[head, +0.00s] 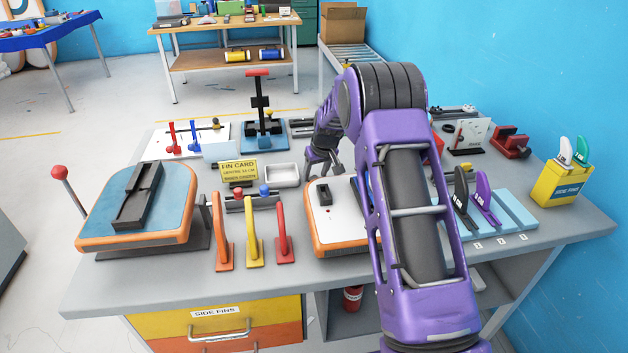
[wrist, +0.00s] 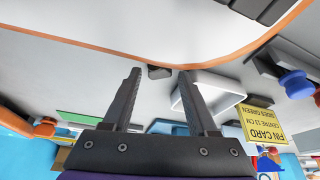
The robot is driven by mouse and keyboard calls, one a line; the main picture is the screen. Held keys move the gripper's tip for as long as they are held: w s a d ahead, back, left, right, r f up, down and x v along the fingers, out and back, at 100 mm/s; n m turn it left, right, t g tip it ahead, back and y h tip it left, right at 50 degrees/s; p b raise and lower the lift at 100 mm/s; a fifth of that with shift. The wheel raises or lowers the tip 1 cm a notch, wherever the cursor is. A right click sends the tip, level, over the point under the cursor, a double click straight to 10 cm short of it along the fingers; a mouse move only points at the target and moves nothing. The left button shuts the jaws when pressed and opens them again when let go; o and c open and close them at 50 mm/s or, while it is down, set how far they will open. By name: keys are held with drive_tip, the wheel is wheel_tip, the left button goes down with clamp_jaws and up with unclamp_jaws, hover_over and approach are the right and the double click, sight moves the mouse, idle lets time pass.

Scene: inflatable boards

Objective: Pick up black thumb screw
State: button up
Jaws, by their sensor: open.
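My gripper (head: 324,168) is open, pointing down behind the white board with the orange rim (head: 340,236). In the wrist view my gripper (wrist: 161,74) shows two dark fingers spread apart with nothing clasped. A small dark piece (wrist: 159,72) shows between the fingertips, close to the board's orange edge. It may be the black thumb screw, but it is too small and partly hidden to be sure. In the head view I cannot make out the thumb screw; my arm covers part of the board and the bench behind it.
A white tray (head: 282,176) and a yellow fin card (head: 238,172) stand left of my gripper. A blue board (head: 175,205) lies left. A black press with a red handle (head: 262,115) stands behind.

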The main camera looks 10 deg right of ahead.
drive_tip(key=shift+x, duration=0.85)
drive_tip(key=shift+c, duration=0.3)
clamp_jaws()
drive_tip(key=shift+r, duration=0.15)
wheel_tip(320, 180, up, 10)
drive_tip(key=shift+a, duration=0.15)
